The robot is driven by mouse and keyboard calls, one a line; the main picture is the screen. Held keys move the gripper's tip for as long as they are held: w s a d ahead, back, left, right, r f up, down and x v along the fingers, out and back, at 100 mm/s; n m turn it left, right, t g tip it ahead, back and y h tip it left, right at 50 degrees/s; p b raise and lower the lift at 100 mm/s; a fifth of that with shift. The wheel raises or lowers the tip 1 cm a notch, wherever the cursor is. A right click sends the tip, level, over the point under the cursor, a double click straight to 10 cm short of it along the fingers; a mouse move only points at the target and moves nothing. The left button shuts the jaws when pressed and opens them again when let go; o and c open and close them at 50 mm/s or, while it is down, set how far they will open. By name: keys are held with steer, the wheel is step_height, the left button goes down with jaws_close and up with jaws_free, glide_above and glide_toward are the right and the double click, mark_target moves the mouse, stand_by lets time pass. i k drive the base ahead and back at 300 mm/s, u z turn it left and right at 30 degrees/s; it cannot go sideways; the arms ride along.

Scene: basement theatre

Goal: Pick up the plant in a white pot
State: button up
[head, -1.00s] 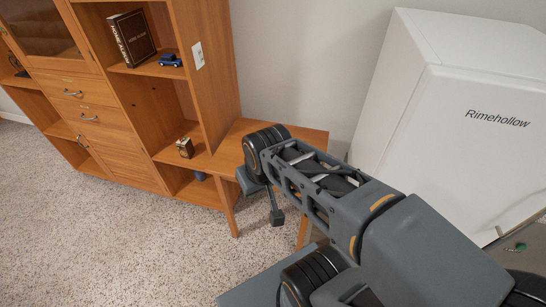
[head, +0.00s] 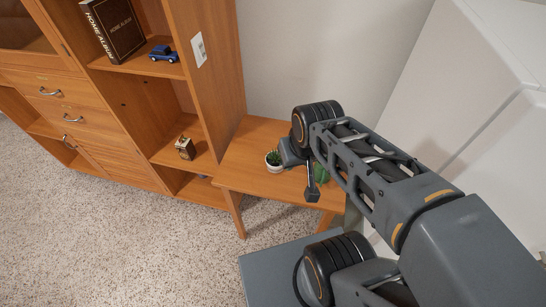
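A small green plant in a white pot (head: 273,161) stands upright on the wooden side table, near its left edge. A second green plant (head: 320,177) shows just right of my gripper, partly hidden behind my arm; its pot cannot be made out. My gripper (head: 303,176) is over the table, to the right of the white pot. It looks empty, but its fingers are partly hidden by the wrist, and the gap between them is unclear.
The wooden side table (head: 246,165) adjoins a tall wooden shelf unit (head: 212,85) on the left. The shelves hold a Home Album book (head: 115,28), a blue toy car (head: 163,53) and a small box (head: 185,148). A white appliance (head: 460,75) stands right. Carpet (head: 130,235) is clear.

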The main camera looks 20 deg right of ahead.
mark_target(274, 165)
steer(key=u, duration=0.4)
steer(key=k, duration=0.55)
steer(key=u, duration=1.2)
steer(key=i, duration=1.25)
steer(key=z, duration=0.8)
